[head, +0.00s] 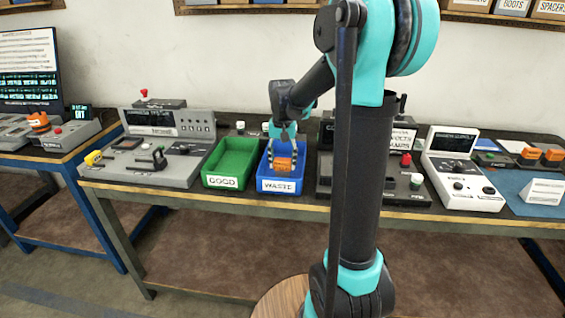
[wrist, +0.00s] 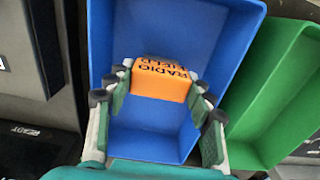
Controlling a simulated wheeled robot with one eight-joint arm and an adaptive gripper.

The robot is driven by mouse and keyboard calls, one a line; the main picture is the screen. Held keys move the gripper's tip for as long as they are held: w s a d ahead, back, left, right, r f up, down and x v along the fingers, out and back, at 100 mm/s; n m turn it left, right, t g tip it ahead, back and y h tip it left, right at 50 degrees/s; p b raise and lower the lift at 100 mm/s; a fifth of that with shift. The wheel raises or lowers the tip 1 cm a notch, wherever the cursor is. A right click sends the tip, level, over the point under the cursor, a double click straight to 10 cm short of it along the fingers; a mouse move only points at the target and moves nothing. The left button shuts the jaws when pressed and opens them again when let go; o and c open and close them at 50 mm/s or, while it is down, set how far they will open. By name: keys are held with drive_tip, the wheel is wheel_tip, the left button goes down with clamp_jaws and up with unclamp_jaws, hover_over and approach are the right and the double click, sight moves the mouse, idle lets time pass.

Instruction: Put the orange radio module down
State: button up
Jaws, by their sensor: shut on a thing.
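The orange radio module (head: 284,164), with dark lettering on it, is between the fingers of my gripper (head: 284,160). In the wrist view the module (wrist: 160,80) sits between the fingertips of my gripper (wrist: 152,92), which is shut on it. Both are over the blue bin (head: 284,184) labelled WASTE. The bin's blue walls (wrist: 150,140) surround the module in the wrist view. I cannot tell whether the module touches the bin floor.
The green bin (head: 229,160) labelled GOOD stands directly left of the blue bin. A grey test station (head: 150,165) is further left. A dark device (head: 415,184) is right of the blue bin, then a white instrument (head: 463,175). More orange modules (head: 530,153) lie at far right.

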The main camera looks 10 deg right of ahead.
sight(283, 160)
drive_tip(key=shift+f, duration=0.2)
drive_tip(key=o, duration=1.6)
drive_tip(key=shift+c, duration=0.2)
wheel_tip(283, 160, up, 12)
drive_tip(key=shift+r, duration=0.15)
